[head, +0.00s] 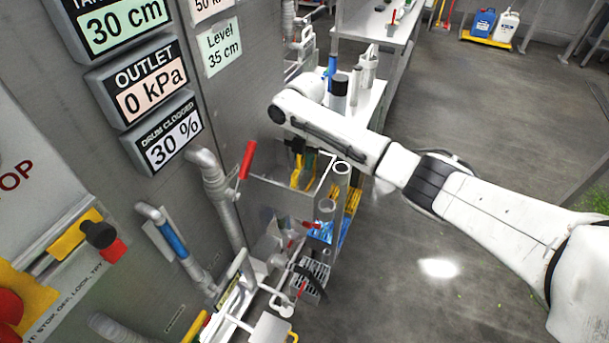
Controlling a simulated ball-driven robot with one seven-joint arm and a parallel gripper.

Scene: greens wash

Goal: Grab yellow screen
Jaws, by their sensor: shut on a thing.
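My gripper (297,154) shows small and dark under my white wrist, pointing down beside the grey wall at a shelf unit. Its jaws are shut on a yellow piece, which looks like the yellow screen (297,175). The screen shows as narrow upright yellow strips directly below the jaws, over the grey shelf bin. My forearm hides what lies behind, and the screen's lower part is hard to make out. More yellow (352,200) shows lower right in the rack; I cannot tell what it is.
A red-handled pipe valve (248,160) stands left of the gripper. Dark and white bottles (339,90) stand on the bench behind my arm. Pipes and a blue-handled valve (172,238) line the wall. The floor (440,235) at right is open.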

